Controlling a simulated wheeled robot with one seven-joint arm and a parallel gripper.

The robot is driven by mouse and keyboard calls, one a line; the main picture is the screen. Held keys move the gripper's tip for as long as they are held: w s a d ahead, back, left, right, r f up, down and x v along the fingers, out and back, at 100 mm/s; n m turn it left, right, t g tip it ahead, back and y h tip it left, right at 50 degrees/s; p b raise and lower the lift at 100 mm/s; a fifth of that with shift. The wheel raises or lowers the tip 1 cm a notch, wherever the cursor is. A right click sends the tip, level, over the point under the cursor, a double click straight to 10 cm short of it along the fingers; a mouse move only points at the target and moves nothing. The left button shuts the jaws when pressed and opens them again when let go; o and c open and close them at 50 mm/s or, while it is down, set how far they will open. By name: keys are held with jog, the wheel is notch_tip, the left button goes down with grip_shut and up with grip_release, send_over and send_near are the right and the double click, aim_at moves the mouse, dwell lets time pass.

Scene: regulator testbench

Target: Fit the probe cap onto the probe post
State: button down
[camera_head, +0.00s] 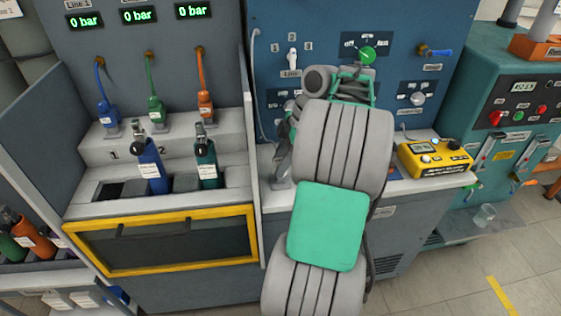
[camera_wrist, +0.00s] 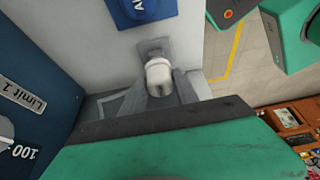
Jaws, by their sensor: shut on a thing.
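In the wrist view my gripper (camera_wrist: 162,88) has its grey fingers closed around a small whitish, rounded cylinder, which I take to be the probe cap (camera_wrist: 158,72). It is above the light grey bench top. A small darker grey block or plate (camera_wrist: 152,46) shows just beyond the cap; I cannot tell whether it belongs to the probe post. The post itself is not clearly visible, and I cannot tell whether the cap touches anything. In the head view my arm hides the cap and most of my gripper.
A blue labelled piece (camera_wrist: 140,10) lies beyond the cap. The blue panel (camera_head: 310,30) with knobs rises behind the bench. A yellow meter (camera_head: 435,158) stands right of my arm. Left is a grey station with a blue cylinder (camera_head: 150,165) and a teal cylinder (camera_head: 207,160).

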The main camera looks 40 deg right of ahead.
jog(key=shift+f+b, duration=0.65)
jog(key=shift+f, duration=0.1)
jog(key=c, duration=0.8)
grip_release()
jog(key=shift+c, duration=0.2)
jog(key=p+v, duration=0.5)
jog(key=v, duration=0.2)
jog(key=shift+r, duration=0.35)
jog(key=shift+s+d, duration=0.15)
